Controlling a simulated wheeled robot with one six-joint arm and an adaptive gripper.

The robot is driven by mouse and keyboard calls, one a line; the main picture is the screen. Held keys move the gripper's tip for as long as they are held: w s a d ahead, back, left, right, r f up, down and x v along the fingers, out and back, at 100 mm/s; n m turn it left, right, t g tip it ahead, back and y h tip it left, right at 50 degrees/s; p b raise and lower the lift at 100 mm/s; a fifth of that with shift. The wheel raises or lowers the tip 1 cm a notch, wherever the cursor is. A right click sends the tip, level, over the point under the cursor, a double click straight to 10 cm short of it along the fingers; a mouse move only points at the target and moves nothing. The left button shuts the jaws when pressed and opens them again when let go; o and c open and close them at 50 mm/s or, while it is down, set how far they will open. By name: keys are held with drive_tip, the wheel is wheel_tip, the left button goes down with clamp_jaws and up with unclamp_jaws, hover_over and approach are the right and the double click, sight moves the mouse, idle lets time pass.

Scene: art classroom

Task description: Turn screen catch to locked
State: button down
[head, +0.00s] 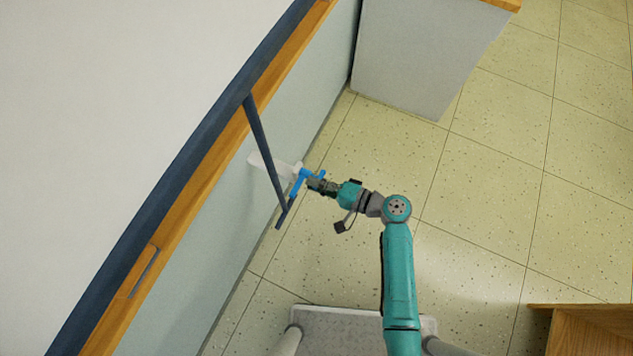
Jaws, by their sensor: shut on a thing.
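The screen catch shows as a small blue piece (298,183) with arms in more than one direction, in the middle of the head view. A pale, white plate-like part (262,161) lies just behind it, near the grey-blue panel (215,235). My gripper (316,184) reaches in from the right and is shut on the blue catch. Its fingertips are small and partly hidden against the catch. I cannot read any locked or unlocked marking from here.
A dark bar (262,140) sticks out from the wood-edged top (205,170) and passes close to the catch on its left. A grey cabinet (425,50) stands at the top. A wooden piece (590,325) is at lower right. Tiled floor (490,200) is clear on the right.

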drive_tip(key=shift+f+n, duration=0.1)
drive_tip(key=shift+n, duration=0.4)
drive_tip(key=c, duration=1.1)
unclamp_jaws()
drive_tip(key=shift+c, duration=0.2)
drive_tip(key=v, duration=1.2)
drive_tip(key=shift+s, duration=0.1)
